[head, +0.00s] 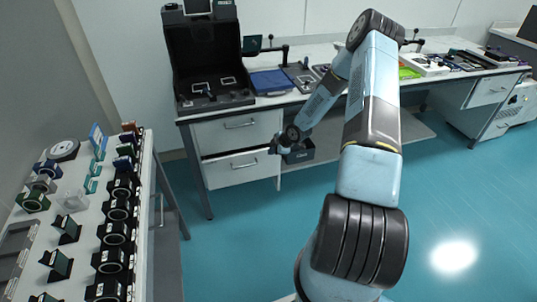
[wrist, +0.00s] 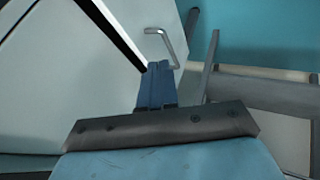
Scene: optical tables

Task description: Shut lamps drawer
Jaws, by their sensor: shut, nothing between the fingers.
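Two white drawers with bar handles sit under the left part of the back bench: an upper drawer (head: 225,136) and a lower drawer (head: 225,177). A dark gap shows between them, and the lower drawer appears to stand out a little. I see no readable label saying which holds lamps. My gripper (head: 274,147) is shut and empty, near the right end of the drawer fronts. In the wrist view my gripper (wrist: 160,66) has its blue fingers together beside a white panel and a metal bar handle (wrist: 168,45). Whether they touch the panel, I cannot tell.
A side table (head: 85,190) with mounted optics stands at the left. The teal floor between is clear.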

